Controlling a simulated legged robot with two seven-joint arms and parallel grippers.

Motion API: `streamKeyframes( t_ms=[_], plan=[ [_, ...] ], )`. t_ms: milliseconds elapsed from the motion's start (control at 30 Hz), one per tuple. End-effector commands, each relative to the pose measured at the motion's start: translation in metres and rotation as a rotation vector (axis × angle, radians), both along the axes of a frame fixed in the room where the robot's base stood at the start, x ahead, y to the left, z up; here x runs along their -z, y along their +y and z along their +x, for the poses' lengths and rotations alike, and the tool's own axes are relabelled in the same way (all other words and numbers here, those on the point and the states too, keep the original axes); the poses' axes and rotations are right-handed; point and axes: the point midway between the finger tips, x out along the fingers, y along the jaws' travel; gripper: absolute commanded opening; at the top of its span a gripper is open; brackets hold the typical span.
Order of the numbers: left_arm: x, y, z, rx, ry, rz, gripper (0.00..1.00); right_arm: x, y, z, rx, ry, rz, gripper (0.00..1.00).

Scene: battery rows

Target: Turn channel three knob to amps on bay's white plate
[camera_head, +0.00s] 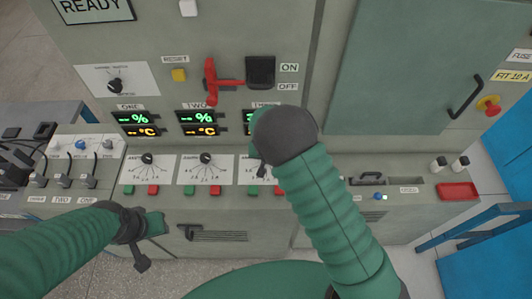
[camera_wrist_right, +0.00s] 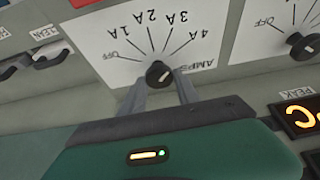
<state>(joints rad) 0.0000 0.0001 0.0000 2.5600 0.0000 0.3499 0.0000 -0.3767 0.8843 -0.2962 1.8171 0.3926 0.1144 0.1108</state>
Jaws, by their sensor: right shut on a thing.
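The channel three knob (camera_wrist_right: 158,72) is a small black round knob on a white plate (camera_wrist_right: 110,45), upside down in the right wrist view. The plate has lines fanning to OFF, 1A, 2A, 3A, 4A and the word AMPS. My right gripper (camera_wrist_right: 161,82) is shut on this knob, one grey finger on each side. The knob's small white mark is too small to read against the labels. In the head view my right arm hides the knob and most of the third white plate (camera_head: 250,172). My left gripper (camera_head: 141,240) hangs before the console's front left, away from the knobs; its jaws are unclear.
Two similar white plates, with knobs ONE (camera_head: 147,158) and TWO (camera_head: 206,158), stand to the left. Green and red buttons line the ledge below them. Above are lit displays (camera_head: 197,124), a red lever (camera_head: 212,82) and a black switch (camera_head: 261,72). A red tray (camera_head: 457,191) lies at right.

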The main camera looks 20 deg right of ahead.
Motion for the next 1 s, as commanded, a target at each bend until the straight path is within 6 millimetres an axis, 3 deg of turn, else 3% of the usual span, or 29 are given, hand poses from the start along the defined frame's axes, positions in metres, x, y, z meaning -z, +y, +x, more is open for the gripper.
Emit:
streamKeyframes(
  t_ms=[467, 500, 633, 1000],
  plan=[
    [-0.0011, 0.0, -0.0001, 0.0, 0.0, 0.0, 0.36, 0.0039, 0.0018, -0.0046, 0.014, 0.014, 0.002, 0.0],
    [-0.0011, 0.0, -0.0001, 0.0, 0.0, 0.0, 0.36, 0.004, 0.0018, -0.0046, 0.014, 0.014, 0.002, 0.4],
    [-0.0011, 0.0, -0.0001, 0.0, 0.0, 0.0, 0.36, 0.0032, 0.0016, -0.0034, 0.014, 0.011, 0.001, 0.57],
    [-0.0082, 0.0, -0.0001, 0.0, 0.0, 0.0, 0.36, -0.0057, 0.0017, -0.0027, 0.013, 0.006, 0.001, 0.58]
  ],
)
